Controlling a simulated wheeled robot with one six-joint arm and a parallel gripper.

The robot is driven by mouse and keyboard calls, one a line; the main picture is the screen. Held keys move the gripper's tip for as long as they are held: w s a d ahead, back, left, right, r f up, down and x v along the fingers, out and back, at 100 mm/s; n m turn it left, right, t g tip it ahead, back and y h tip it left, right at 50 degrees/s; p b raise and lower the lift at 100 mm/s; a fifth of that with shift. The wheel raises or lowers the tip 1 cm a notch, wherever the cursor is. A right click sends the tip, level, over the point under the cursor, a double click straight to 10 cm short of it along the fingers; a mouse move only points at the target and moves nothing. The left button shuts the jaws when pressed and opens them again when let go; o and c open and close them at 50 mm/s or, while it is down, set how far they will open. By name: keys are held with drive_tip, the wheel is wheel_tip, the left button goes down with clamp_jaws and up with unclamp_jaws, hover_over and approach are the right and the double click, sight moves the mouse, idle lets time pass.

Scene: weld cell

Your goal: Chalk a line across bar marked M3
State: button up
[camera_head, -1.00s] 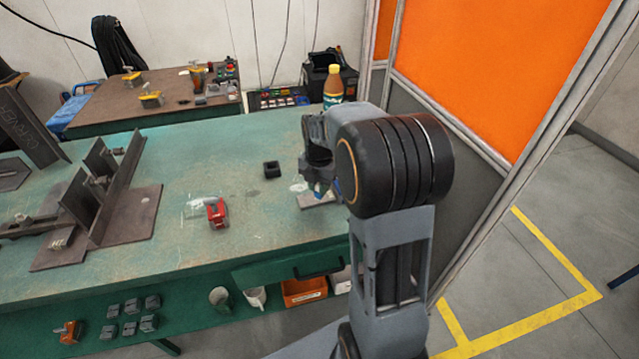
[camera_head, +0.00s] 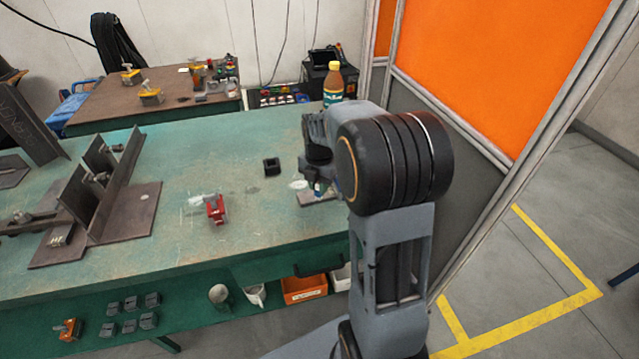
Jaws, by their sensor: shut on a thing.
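My gripper (camera_head: 320,184) is mostly hidden behind my own wrist, at the right part of the green bench. I cannot tell whether the held item touches the bar. No M3 marking can be read on it. A pale round spot (camera_head: 298,184) shows on the bench just left of the gripper.
On the green bench (camera_head: 190,240) are a red tool (camera_head: 216,208), a black square block (camera_head: 271,167) and a brown steel fixture (camera_head: 110,200) at left. A bottle (camera_head: 333,84) stands behind my arm. An orange screen (camera_head: 500,60) rises at right. The bench middle is mostly clear.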

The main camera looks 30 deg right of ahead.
drive_tip(key=shift+f, duration=0.35)
drive_tip(key=shift+w+r, duration=0.1)
drive_tip(key=shift+w, duration=0.25)
drive_tip(key=shift+w+d+p, duration=0.2)
drive_tip(key=shift+w+p, duration=0.45)
drive_tip(key=shift+w, duration=0.35)
drive_tip(key=shift+w, duration=0.3)
drive_tip(key=shift+w+d+p, duration=0.1)
drive_tip(key=shift+w+p, duration=0.45)
drive_tip(key=shift+w, duration=0.2)
idle(0.4)
wheel_tip(320, 180, up, 7)
drive_tip(key=p, duration=0.5)
drive_tip(key=shift+p, duration=0.35)
